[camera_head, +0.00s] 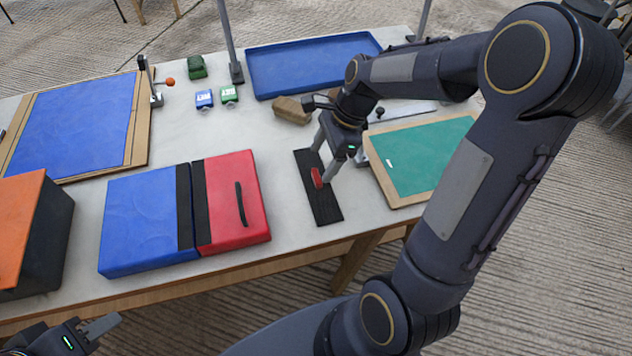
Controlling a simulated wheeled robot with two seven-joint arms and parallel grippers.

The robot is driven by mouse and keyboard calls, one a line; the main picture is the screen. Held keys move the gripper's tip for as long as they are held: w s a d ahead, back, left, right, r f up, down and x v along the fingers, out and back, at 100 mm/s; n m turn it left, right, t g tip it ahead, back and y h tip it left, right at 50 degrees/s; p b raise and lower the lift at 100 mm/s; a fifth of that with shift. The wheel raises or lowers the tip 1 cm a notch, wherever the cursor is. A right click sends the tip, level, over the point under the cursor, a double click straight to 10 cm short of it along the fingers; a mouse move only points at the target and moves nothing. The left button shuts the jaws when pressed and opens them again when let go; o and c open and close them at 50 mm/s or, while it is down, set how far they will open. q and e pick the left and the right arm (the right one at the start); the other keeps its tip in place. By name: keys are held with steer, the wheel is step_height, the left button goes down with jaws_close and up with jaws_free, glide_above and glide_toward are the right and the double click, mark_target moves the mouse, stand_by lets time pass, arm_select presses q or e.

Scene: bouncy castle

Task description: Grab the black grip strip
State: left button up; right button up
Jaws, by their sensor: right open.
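A long black strip (325,207) lies flat on the pale table, right of the red pad. A small red piece (317,178) sits on it near the middle. My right gripper (323,163) points down over the strip, open, with its fingertips close to the red piece. I cannot tell whether they touch it or the strip. Two more black bands run along the seam of the blue pad (145,220) and the red pad (228,175). My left gripper (95,330) is partly in view at the bottom left, below the table's front edge; its jaw opening is unclear.
A green board (425,155) in a wooden frame lies right of the strip. A brown block (291,110) lies behind it. A blue tray (262,90), a metal post (229,45) and small blue and green items stand farther back. An orange-topped box (20,225) is at left.

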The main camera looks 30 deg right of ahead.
mark_target(317, 175)
steer(key=x, duration=0.4)
steer(key=shift+s+f+b, duration=0.15)
steer(key=shift+f+b, duration=0.2)
steer(key=shift+f, duration=0.1)
steer(key=shift+d, duration=0.1)
steer(key=c, duration=1.1)
steer(key=shift+r, duration=0.15)
